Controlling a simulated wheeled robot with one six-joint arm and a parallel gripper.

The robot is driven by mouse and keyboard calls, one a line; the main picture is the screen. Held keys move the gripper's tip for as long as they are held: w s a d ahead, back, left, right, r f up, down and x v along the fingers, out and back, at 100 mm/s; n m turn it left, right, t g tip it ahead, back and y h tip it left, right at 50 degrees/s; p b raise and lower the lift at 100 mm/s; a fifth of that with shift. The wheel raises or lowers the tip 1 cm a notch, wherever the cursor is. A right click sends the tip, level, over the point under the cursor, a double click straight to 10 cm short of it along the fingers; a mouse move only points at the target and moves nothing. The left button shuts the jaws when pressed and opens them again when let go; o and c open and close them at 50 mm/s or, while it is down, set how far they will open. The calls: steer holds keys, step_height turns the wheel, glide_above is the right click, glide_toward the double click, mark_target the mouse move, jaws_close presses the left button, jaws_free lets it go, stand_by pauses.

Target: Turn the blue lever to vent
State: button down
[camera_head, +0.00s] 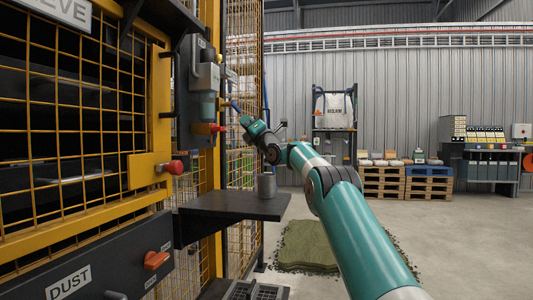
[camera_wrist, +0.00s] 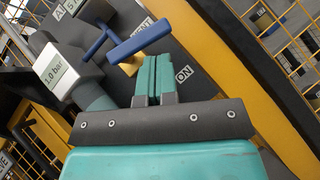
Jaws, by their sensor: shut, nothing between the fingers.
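The blue lever (camera_wrist: 141,41) shows in the wrist view on a brass fitting (camera_wrist: 130,66), its long bar slanting up to the right. A label reading "ON" (camera_wrist: 183,74) lies to its lower right; another label (camera_wrist: 146,22) just above the bar is partly covered and unreadable. My gripper (camera_wrist: 151,62) has its teal fingers together and empty, with the tips close below the lever's bar; I cannot tell whether they touch it. In the head view the lever (camera_head: 236,105) is small, and my gripper (camera_head: 243,119) is just right of and below it.
A grey unit marked "1.0 bar" (camera_wrist: 61,76) sits left of the lever. In the head view, a red knob (camera_head: 217,128) is below the valve. A dark shelf (camera_head: 235,205) with a grey cup (camera_head: 266,186) juts out below. Yellow mesh guarding (camera_head: 245,60) stands close behind.

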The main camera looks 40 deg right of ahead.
steer(key=b+v, duration=0.5)
steer(key=v, duration=0.9)
steer(key=shift+s+f, duration=0.15)
steer(key=shift+f, duration=0.05)
steer(key=shift+a, duration=0.15)
steer(key=w+a+f+m+g+y+p, duration=0.1)
steer(key=a+f+m+g+y, duration=0.2)
steer(key=a, duration=0.8)
steer(key=w+a+f+m+g+y+p, duration=0.15)
steer(key=a+g, duration=0.35)
steer(key=a, duration=0.7)
steer(key=s+a+f+m+g+y, duration=0.1)
steer(key=s+a+f+m+g, duration=0.6)
steer(key=s+a, duration=0.55)
steer(key=s+a+f+m+g+h+p, duration=0.1)
steer(key=s+a+f+m+g, duration=0.2)
steer(key=s, duration=0.6)
steer(key=s+a+f+m+g+h+p, duration=0.1)
steer(key=s+a+f+m+g, duration=0.15)
steer(key=s+f, duration=0.5)
steer(key=s+a+f+m+g+h+p, duration=0.1)
steer(key=s+a+f+m+g+h, duration=0.2)
steer(key=s, duration=0.8)
step_height(320, 180, up, 38)
steer(key=d+m+g+y+p, duration=0.1)
steer(key=p, duration=3.6)
steer(key=shift+d+p, duration=0.25)
steer(key=shift+p, duration=0.1)
